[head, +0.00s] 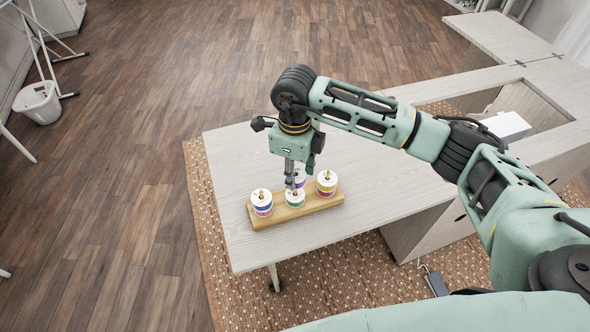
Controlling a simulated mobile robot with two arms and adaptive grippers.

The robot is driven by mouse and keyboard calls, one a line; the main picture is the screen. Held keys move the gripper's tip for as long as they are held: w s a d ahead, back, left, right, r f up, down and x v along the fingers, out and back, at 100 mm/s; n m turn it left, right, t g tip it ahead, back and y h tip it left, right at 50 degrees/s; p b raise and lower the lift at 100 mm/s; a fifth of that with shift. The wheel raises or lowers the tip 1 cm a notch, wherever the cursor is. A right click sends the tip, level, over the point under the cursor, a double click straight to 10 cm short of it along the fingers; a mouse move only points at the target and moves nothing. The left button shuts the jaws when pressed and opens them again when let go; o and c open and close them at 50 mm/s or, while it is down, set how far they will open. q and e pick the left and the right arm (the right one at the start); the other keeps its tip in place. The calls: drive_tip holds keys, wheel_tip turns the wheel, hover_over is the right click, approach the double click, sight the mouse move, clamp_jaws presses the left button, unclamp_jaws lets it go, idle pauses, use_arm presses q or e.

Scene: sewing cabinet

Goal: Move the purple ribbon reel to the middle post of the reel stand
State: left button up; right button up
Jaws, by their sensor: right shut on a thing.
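The wooden reel stand (318,203) lies on the table. A reel with a purple band (301,181) is just behind the stand's middle, partly hidden by my gripper and the green reel. A white-topped green reel (295,201) is at the middle of the stand; whether it rests fully on the board is hard to tell. My right gripper (292,188) points straight down, its fingers closed at the top of the green reel. My left gripper is out of view.
The pale table (235,160) is clear left of and behind the stand. An open well (520,105) and a white box (505,125) are at the right. A white bin (38,103) stands on the floor at the far left.

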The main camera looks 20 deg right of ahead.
drive_tip(key=shift+f+b, duration=0.7)
drive_tip(key=shift+f, duration=0.15)
drive_tip(key=o, duration=1.1)
drive_tip(key=shift+r, duration=0.1)
wheel_tip(320, 180, up, 12)
drive_tip(key=shift+f, duration=0.1)
